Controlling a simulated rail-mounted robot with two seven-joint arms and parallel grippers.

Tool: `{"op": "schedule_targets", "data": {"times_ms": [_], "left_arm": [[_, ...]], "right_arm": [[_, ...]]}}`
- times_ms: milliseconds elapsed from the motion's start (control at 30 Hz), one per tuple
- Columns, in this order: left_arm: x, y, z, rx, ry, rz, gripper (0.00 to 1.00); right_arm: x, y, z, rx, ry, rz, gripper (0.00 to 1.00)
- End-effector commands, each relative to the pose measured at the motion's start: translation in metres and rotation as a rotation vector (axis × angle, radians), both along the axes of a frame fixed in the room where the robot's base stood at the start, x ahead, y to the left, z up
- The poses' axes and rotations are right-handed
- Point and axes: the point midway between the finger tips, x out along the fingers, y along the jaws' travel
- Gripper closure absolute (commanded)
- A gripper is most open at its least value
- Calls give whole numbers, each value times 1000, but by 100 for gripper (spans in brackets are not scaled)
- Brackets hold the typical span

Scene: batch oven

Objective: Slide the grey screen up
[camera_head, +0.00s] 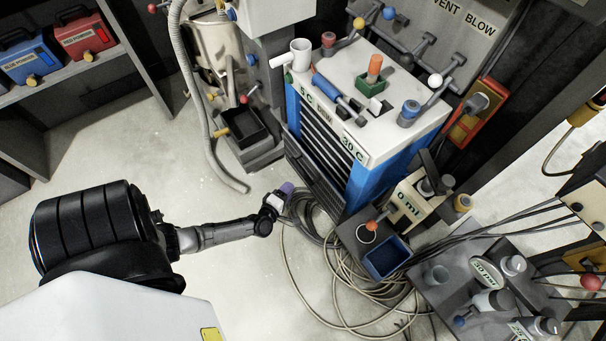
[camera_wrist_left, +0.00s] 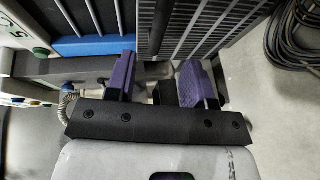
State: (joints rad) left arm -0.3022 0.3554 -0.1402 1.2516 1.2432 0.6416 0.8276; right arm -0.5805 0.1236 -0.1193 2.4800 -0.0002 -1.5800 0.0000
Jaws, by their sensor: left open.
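The grey screen (camera_head: 313,172) is a dark, fine-slatted panel low on the front of the blue-and-white oven (camera_head: 372,184). In the left wrist view the screen (camera_wrist_left: 212,24) fills the top middle, and its near edge comes down close to the gap between my fingers. My left gripper (camera_head: 284,191) is beside the lower part of the screen, with purple finger pads. In the left wrist view the left gripper (camera_wrist_left: 159,78) is open, with one pad on each side of the screen's edge line. I cannot tell whether either pad touches it. My right gripper is not in view.
Coiled cables (camera_head: 335,262) lie on the floor beside my left gripper. A blue-lined bin (camera_head: 386,257) stands at the oven's right corner. A grey hose (camera_head: 208,140) hangs to the left. The pale floor (camera_head: 110,150) at the left is clear.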

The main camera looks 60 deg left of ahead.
Motion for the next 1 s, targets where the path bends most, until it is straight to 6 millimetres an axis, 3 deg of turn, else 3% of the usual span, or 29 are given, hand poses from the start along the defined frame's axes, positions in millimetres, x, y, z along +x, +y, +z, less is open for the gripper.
{"op": "schedule_targets", "data": {"times_ms": [200,500,700,1000], "left_arm": [[39,19,-12,2,-1,-1,52],[78,39,-19,3,0,-2,52],[91,45,-21,2,2,-2,52],[95,47,-20,1,3,-2,52]], "right_arm": [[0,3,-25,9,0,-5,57],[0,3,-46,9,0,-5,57],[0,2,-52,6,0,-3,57],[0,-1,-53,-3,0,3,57]]}}
